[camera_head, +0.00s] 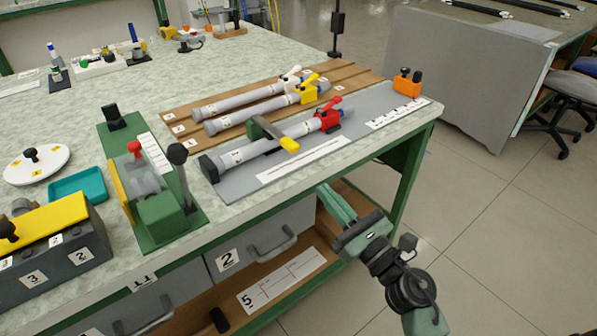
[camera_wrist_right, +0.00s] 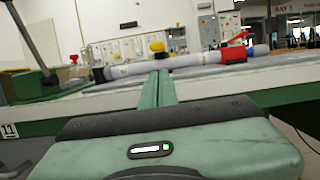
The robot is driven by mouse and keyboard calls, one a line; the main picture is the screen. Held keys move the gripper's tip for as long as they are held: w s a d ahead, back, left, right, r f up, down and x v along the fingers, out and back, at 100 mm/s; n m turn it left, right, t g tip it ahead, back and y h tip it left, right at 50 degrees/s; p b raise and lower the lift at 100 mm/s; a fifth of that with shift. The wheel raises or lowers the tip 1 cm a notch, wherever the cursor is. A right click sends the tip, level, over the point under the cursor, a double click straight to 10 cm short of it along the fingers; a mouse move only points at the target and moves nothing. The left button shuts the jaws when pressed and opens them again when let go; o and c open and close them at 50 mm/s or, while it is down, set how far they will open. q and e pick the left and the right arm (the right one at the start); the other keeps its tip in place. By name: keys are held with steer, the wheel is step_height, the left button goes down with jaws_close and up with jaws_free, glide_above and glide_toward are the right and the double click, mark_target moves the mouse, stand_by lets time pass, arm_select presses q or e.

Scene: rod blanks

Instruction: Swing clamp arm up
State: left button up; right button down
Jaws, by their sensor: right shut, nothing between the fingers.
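The clamp arm (camera_head: 268,130), dark with a yellow tip (camera_head: 289,145), lies across a grey rod (camera_head: 262,148) on a grey fixture plate (camera_head: 240,186). The rod carries a red clamp piece (camera_head: 330,114) at its far end. The yellow tip also shows in the right wrist view (camera_wrist_right: 157,46), just beyond the fingertips. My right gripper (camera_head: 325,190) is shut and empty, in front of the bench's front edge and apart from the clamp arm. My left gripper is not in view.
Two more rods with white (camera_head: 290,76) and yellow (camera_head: 311,92) clamp pieces lie on a wooden rack behind. A green fixture (camera_head: 160,218) with an upright black-knobbed lever (camera_head: 178,154) stands left of the plate. An orange block (camera_head: 407,84) sits at the plate's right end.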

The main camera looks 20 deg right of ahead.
mark_target(300, 176)
steer(key=shift+w, duration=0.1)
steer(key=p+x, duration=0.2)
steer(key=x, duration=0.6)
steer(key=shift+w+a+r+p, duration=0.1)
steer(key=shift+w+p, duration=0.2)
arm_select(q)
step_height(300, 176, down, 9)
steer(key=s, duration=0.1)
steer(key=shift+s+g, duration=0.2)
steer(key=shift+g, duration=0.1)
arm_select(e)
steer(key=shift+w+a, duration=0.25)
steer(key=shift+w, duration=0.3)
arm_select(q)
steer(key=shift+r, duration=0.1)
arm_select(e)
steer(key=shift+r, duration=0.15)
